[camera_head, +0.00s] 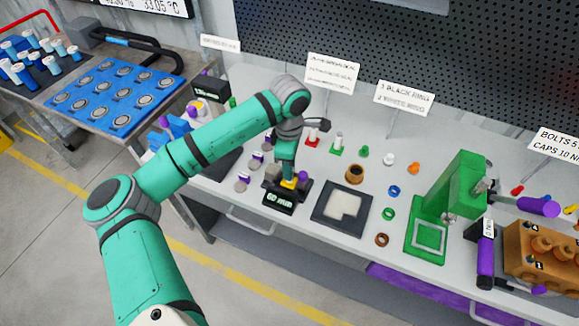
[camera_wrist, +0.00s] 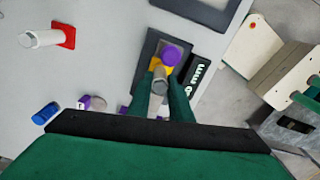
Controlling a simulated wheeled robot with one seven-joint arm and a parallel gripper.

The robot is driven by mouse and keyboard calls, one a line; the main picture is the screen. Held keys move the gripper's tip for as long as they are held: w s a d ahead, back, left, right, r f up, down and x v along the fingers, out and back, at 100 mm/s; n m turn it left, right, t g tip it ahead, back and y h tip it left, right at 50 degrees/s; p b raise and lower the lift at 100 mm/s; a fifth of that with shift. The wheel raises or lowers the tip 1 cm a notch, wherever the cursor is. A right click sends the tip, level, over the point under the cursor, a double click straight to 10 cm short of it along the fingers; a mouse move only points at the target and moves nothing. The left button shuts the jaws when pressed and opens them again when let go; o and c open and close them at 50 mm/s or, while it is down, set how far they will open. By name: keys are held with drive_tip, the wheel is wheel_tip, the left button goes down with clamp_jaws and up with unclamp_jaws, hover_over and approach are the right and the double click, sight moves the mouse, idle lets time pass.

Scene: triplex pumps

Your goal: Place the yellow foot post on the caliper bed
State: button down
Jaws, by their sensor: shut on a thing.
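The yellow foot post (camera_wrist: 158,84) is a grey cylinder with a yellow foot, held between my green fingers in the wrist view. Its yellow foot (camera_head: 289,184) shows under my gripper (camera_head: 287,176) in the head view. The foot is over the dark caliper bed (camera_wrist: 150,45), beside a purple knob (camera_wrist: 170,55). I cannot tell whether the foot touches the bed. The caliper's display (camera_head: 279,199) faces the table's front edge. My gripper is shut on the post, and my fingers hide part of the bed.
A red-foot post (camera_wrist: 42,39) and a green-foot post (camera_head: 337,145) stand behind the caliper. A dark tray (camera_head: 325,217) lies to its right, with small rings beyond. A green press (camera_head: 440,215) stands further right. Purple and grey parts (camera_head: 255,162) lie close left.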

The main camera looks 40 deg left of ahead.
drive_tip(key=c, duration=1.6)
unclamp_jaws()
drive_tip(key=shift+f, duration=0.1)
wheel_tip(320, 180, up, 12)
drive_tip(key=shift+r, duration=0.15)
